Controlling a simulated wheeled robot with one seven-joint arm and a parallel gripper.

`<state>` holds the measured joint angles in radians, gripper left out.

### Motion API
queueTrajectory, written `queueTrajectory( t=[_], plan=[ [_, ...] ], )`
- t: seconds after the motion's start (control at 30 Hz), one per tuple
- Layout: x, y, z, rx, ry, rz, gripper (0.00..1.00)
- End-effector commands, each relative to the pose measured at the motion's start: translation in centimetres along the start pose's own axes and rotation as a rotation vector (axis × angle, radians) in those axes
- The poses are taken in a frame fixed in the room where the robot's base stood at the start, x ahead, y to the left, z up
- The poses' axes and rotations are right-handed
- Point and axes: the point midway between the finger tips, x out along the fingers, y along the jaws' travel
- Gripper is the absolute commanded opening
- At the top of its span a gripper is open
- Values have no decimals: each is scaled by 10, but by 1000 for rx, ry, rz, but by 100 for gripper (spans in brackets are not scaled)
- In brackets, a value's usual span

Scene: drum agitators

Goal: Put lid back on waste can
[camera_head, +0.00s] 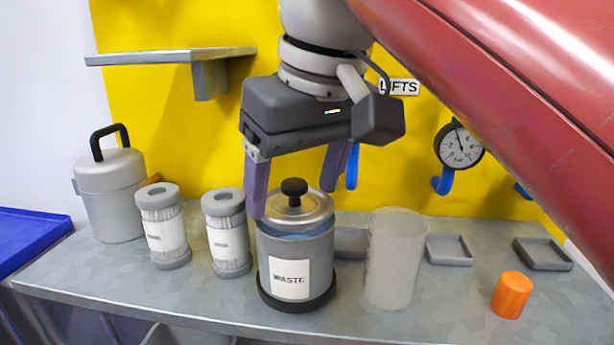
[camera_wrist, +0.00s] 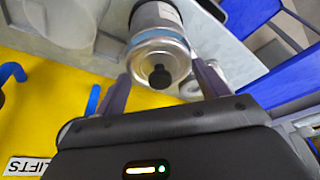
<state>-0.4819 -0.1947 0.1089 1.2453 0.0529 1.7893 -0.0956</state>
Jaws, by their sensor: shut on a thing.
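The waste can (camera_head: 252,255) is a grey cylinder with a WASTE label, upright in a dark base ring on the bench; it also shows in the wrist view (camera_wrist: 153,14). The metal lid (camera_head: 318,212) with a black knob is over the can's mouth. It shows in the wrist view too (camera_wrist: 178,60). A blue band is visible between lid and can wall; I cannot tell whether the lid touches the rim. My gripper (camera_head: 292,203) points down, its purple fingers on opposite sides of the lid, shut on it. The can's far side is hidden.
Two ribbed canisters (camera_head: 162,232) (camera_head: 227,238) stand left of the can, with a handled silver pot (camera_head: 110,190) further left. A translucent cylinder (camera_head: 392,265) stands close on the right. An orange cap (camera_head: 512,295) and shallow trays (camera_head: 449,250) (camera_head: 543,254) are further right.

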Motion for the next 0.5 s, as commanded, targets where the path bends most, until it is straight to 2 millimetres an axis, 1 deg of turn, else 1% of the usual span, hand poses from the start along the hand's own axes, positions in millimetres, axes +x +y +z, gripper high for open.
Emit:
queueTrajectory(
  t=[0.47,0.5],
  plan=[
    [0,0,0,0,0,0,48],
    [0,0,0,0,0,0,74]
  ],
)
